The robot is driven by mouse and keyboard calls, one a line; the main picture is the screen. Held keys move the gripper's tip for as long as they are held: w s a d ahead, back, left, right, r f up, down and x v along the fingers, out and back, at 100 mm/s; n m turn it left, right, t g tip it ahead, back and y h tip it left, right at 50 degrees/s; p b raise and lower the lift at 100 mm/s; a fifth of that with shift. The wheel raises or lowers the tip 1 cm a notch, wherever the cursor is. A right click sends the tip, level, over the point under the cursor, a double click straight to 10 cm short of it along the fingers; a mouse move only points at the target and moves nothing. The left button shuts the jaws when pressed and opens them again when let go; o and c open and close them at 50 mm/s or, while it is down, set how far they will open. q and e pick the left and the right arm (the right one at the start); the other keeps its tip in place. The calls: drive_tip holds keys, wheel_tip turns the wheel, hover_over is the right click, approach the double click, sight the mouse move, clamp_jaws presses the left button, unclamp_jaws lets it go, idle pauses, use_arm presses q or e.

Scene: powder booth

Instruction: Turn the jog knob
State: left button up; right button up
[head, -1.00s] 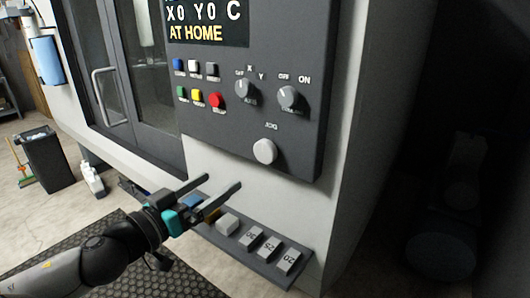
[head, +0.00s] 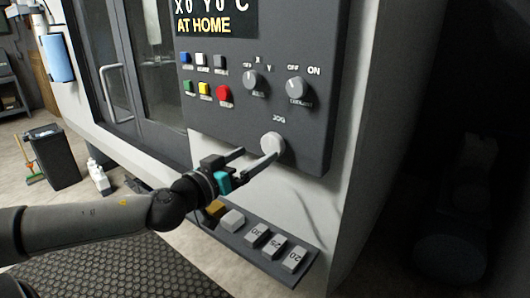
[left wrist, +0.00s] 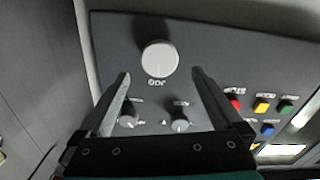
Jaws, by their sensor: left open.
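The jog knob (head: 272,144) is a round light-grey knob low on the dark control panel, under the label JOG. In the left wrist view the jog knob (left wrist: 160,58) appears upside down, beyond the fingertips and roughly midway between their lines. My left gripper (head: 260,155) is open, with its fingers pointing at the knob from the lower left. In the left wrist view, the left gripper's (left wrist: 160,76) fingers are spread wider than the knob with nothing between them. Whether a fingertip touches the knob cannot be told. My right gripper is not in view.
Above the knob are two selector dials (head: 252,81), several coloured buttons including a red one (head: 223,93), and a display (head: 215,20) reading AT HOME. Below the panel a shelf (head: 228,238) holds numbered blocks (head: 275,245). A dark bin (head: 54,157) stands at left.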

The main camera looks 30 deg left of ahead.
sight(270, 146)
use_arm(q)
drive_tip(key=shift+w, duration=1.2)
drive_tip(key=shift+w+r, duration=0.1)
drive_tip(key=shift+w, duration=0.55)
drive_tip(key=shift+w+d+p, duration=0.2)
drive_tip(key=shift+w+p, duration=0.1)
drive_tip(key=shift+w, duration=0.3)
drive_tip(key=shift+c, duration=0.4)
drive_tip(key=c, duration=1.2)
drive_tip(key=shift+c, duration=0.2)
drive_tip(key=shift+m, duration=0.3)
